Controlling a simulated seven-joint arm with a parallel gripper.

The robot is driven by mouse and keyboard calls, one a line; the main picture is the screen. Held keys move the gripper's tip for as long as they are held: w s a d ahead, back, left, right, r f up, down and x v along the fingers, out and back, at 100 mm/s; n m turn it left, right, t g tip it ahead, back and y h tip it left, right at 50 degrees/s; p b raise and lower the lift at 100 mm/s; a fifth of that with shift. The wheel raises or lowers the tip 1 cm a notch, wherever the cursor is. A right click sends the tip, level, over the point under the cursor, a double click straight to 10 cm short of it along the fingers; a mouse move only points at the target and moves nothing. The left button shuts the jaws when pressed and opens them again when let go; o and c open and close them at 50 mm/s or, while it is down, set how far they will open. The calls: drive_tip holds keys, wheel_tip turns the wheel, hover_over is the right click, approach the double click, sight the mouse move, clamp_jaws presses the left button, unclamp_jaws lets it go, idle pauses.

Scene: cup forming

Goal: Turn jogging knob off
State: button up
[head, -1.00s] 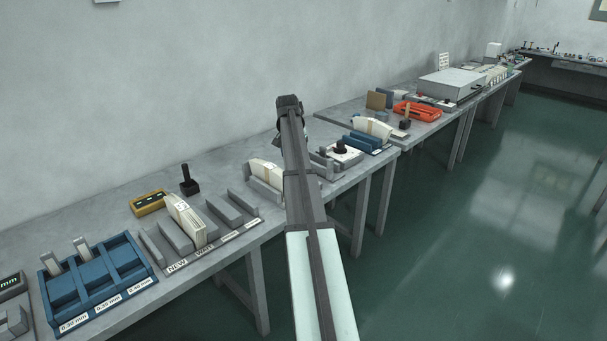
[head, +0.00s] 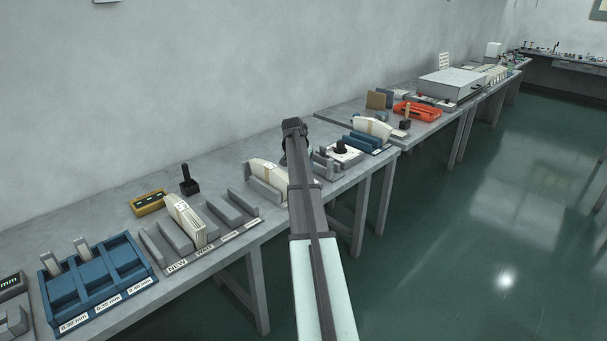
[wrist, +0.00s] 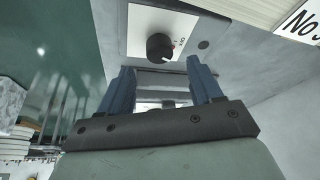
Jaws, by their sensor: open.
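The jogging knob is a round black knob (wrist: 160,46) on a white plate (wrist: 140,22) at the top middle of the wrist view. Small markings, partly red, lie to its right; a light mark shows at its lower edge. In the head view, a black knob (head: 340,147) stands on a white box (head: 345,157) just right of my arm. My gripper (wrist: 159,64) is open and empty, its blue fingers spread to either side, just below the knob in the wrist view. I see no contact with the knob. In the head view my arm hides the fingers.
A grey bracket (head: 322,165) stands left of the box, close to my arm. Blue blocks (head: 365,141) and pale sheets (head: 373,127) lie right of it. Pale sheets in a grey holder (head: 267,170) stand left of my arm. The bench's front edge is close by.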

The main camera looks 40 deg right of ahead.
drive_tip(key=shift+x, duration=2.45)
drive_tip(key=c, duration=1.1)
